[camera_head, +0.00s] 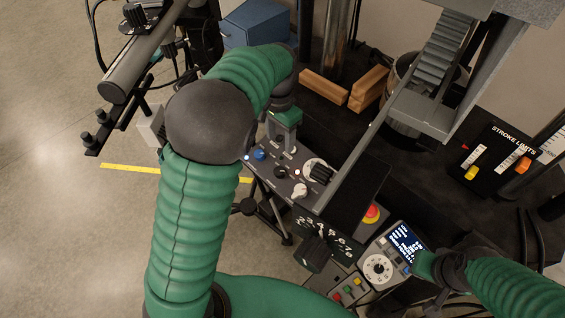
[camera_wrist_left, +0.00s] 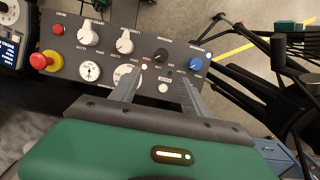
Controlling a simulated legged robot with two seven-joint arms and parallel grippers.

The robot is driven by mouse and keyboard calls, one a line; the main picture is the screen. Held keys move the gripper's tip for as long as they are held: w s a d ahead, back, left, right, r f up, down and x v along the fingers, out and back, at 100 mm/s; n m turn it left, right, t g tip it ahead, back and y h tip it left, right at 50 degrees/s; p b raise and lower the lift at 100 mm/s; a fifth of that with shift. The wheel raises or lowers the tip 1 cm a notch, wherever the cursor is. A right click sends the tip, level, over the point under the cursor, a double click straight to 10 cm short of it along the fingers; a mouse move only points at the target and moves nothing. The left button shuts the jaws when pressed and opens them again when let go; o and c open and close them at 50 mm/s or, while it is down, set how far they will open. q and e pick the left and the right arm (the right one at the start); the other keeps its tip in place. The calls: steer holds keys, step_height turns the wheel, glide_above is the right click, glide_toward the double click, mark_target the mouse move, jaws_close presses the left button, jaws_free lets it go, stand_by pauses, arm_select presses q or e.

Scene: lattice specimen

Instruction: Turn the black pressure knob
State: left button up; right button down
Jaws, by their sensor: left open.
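A small black knob (camera_head: 280,172) sits on the dark control panel, between a blue knob (camera_head: 259,154) and a white knob (camera_head: 300,190). In the left wrist view the black knob (camera_wrist_left: 162,54) is just beyond the fingertips, roughly between their lines. My left gripper (camera_head: 281,146) points down over the panel. In the left wrist view my left gripper (camera_wrist_left: 159,82) is open, with nothing between its fingers. Its fingers look apart from the knob. My right gripper (camera_head: 425,266) is by the pendant at lower right; its fingers are not clear.
A red emergency button (camera_head: 372,213) stands at the panel's end; it also shows in the left wrist view (camera_wrist_left: 40,61). A pendant with a screen (camera_head: 405,243) is near my right arm. A metal frame (camera_head: 375,140) rises beside the panel. Wooden blocks (camera_head: 345,88) lie behind.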

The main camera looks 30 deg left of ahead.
arm_select(q)
glide_above(279, 170)
step_height(279, 170, down, 4)
steer(key=f+b, duration=0.1)
steer(key=f, duration=0.9)
steer(key=shift+d+f, duration=0.15)
steer(key=shift+d, duration=0.05)
steer(key=shift+f, duration=0.6)
steer(key=shift+a+f, duration=0.2)
steer(key=shift+a, duration=0.15)
steer(key=shift+c, duration=1.3)
steer(key=shift+r, duration=0.1)
jaws_close()
